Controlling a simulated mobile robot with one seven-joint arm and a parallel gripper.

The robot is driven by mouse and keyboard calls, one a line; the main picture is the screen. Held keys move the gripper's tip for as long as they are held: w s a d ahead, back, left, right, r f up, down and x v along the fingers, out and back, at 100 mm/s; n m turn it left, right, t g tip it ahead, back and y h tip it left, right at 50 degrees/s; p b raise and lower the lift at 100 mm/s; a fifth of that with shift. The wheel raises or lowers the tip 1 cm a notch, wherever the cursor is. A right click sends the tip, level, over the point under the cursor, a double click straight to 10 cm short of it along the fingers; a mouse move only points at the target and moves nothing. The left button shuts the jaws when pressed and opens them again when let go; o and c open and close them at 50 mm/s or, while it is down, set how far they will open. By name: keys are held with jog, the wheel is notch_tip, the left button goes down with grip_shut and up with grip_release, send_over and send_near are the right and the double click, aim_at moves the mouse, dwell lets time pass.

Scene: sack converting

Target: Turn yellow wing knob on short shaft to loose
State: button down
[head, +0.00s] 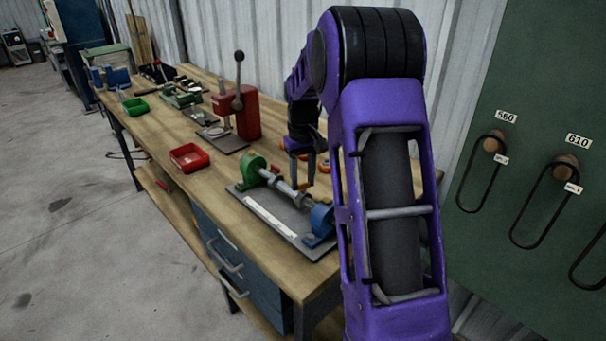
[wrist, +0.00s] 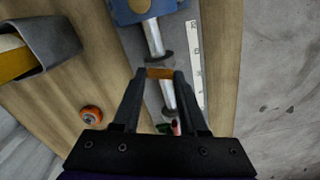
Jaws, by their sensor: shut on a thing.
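The yellow wing knob (wrist: 160,73) shows in the wrist view as a small orange-yellow bar across the short shaft (wrist: 153,38), next to a dark collar (wrist: 158,57). My gripper (wrist: 161,75) is shut on the knob, with one fingertip at each end. In the head view my gripper (head: 301,185) points down over the shaft (head: 284,188); a speck of yellow shows at its tips. The shaft runs between a green block (head: 252,172) and a blue block (head: 321,220) on a grey base plate (head: 266,217). The knob's angle is hard to read.
A white marked strip (wrist: 195,65) lies along the plate. An orange round part (wrist: 91,113) and a grey holder (wrist: 52,35) are beside it on the bench. A red tray (head: 190,158) and a red lever press (head: 235,115) stand farther along. A green board (head: 540,80) is at right.

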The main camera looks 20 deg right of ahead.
jog(key=shift+n+p, duration=0.55)
jog(key=shift+n, duration=1.35)
jog(key=shift+c, duration=2.2)
grip_release()
jog(key=shift+r, duration=0.1)
notch_tip(320, 180, up, 17)
jog(key=shift+r, duration=0.15)
